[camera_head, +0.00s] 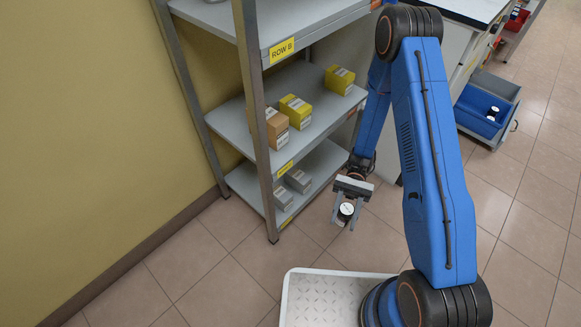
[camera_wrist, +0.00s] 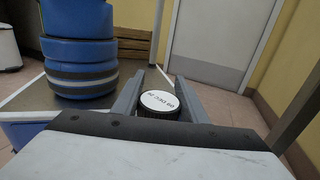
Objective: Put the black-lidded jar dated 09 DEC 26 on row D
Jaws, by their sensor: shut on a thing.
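A black-lidded jar with a white label on its lid (camera_wrist: 158,104) is between the two fingers of my gripper (camera_wrist: 157,90) in the wrist view. The fingers are shut on it. The lid print appears upside down and is too small to read surely. In the head view my gripper (camera_head: 348,200) holds the jar (camera_head: 346,209) in the open, right of the shelf rack and above the floor. A shelf of the rack bears a yellow tag "ROW B" (camera_head: 282,50). Lower shelves carry small yellow tags (camera_head: 285,168) that I cannot read. Row D is not identifiable.
The middle shelf holds yellow and orange boxes (camera_head: 296,111); the bottom shelf holds grey boxes (camera_head: 298,180). A rack post (camera_head: 262,140) stands at the front corner.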

